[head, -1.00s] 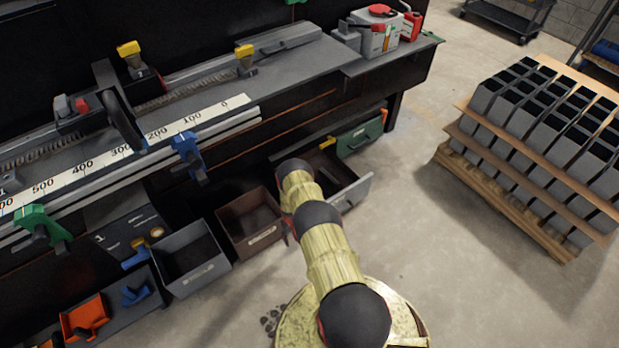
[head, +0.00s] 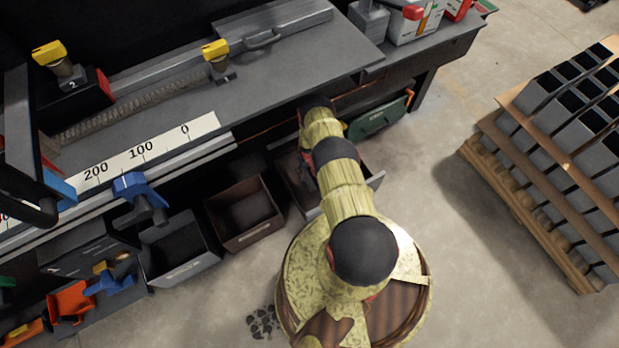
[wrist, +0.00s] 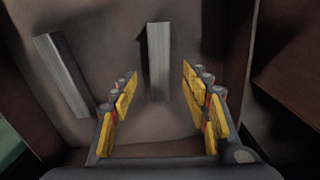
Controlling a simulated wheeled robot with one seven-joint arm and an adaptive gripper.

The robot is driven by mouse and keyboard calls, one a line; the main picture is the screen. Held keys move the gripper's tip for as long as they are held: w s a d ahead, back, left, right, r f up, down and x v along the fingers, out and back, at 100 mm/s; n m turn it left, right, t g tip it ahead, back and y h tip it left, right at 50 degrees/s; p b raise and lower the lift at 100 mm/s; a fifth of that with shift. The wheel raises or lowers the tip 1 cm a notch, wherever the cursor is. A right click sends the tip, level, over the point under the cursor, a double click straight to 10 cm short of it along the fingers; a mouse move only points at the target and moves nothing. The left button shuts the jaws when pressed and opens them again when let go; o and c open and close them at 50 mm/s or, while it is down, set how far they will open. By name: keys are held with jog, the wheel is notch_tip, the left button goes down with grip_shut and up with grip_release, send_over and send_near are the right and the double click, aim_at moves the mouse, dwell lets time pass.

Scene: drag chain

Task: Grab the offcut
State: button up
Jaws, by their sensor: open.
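Two short grey metal bars lie on the brown floor of a bin (wrist: 100,30) in the wrist view. One offcut (wrist: 159,60) lies upright in the picture, just beyond and between my fingertips. The other offcut (wrist: 62,75) lies tilted to the left, outside my fingers. The offcuts cannot be made out there.
A brown bin (head: 240,240) and a grey bin (head: 185,268) stand left of my arm. The workbench (head: 300,70) with its scale overhangs the bins. A green case (head: 378,128) lies behind the arm. A loaded pallet (head: 535,215) stands right, with clear floor between.

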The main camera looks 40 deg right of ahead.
aim_at(308, 179)
notch_tip(308, 179, down, 6)
jog(key=b, duration=0.2)
jog(key=shift+r+b, duration=0.2)
jog(key=shift+b, duration=0.2)
jog(key=shift+c, duration=1.4)
jog(key=shift+s, duration=0.1)
grip_shut()
jog(key=shift+r, duration=0.1)
